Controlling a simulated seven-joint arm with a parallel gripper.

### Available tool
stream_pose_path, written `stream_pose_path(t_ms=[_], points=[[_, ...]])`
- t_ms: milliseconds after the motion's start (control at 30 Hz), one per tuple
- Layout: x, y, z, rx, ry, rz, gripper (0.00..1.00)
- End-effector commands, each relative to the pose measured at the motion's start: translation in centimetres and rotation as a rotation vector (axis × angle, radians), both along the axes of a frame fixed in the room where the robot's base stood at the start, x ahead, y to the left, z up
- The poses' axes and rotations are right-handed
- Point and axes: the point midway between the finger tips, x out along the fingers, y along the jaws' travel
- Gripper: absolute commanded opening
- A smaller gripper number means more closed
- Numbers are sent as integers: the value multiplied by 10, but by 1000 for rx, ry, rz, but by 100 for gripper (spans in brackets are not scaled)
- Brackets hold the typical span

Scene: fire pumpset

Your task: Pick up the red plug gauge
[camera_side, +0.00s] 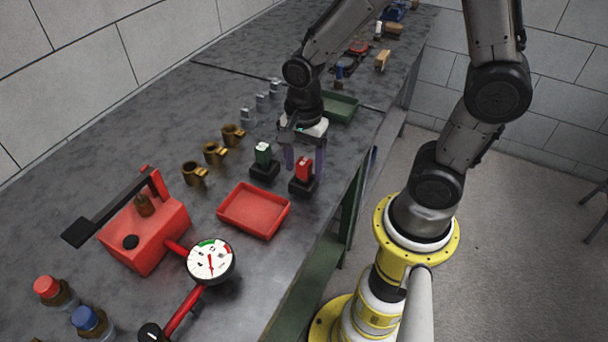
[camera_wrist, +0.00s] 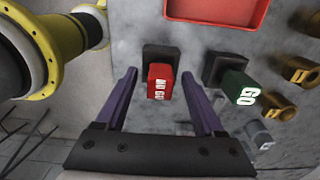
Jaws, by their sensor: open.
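The red plug gauge (camera_side: 303,168) stands upright in a black holder (camera_side: 302,187) near the table's front edge. In the wrist view the red plug gauge (camera_wrist: 160,82) shows white "NO GO" lettering on its top. My gripper (camera_side: 304,165) points down over it, with its purple fingers open. In the wrist view my gripper (camera_wrist: 160,75) has one finger on each side of the red gauge, with a gap on both sides. The lower part of the gauge is hidden in its holder.
A green "GO" gauge (camera_side: 263,154) stands in its own black holder just left. A red tray (camera_side: 254,210) lies in front, and a green tray (camera_side: 340,107) lies behind my gripper. Brass fittings (camera_side: 214,153) stand to the left. A red pump (camera_side: 145,233) with a dial gauge (camera_side: 210,260) is at front left.

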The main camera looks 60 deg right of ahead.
Motion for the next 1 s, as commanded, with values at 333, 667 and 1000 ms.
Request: stream_pose_path(t_ms=[333,667,1000], points=[[0,0,0,0,0,0,38],[0,0,1,0,-1,0,0],[1,0,2,0,-3,0,0]])
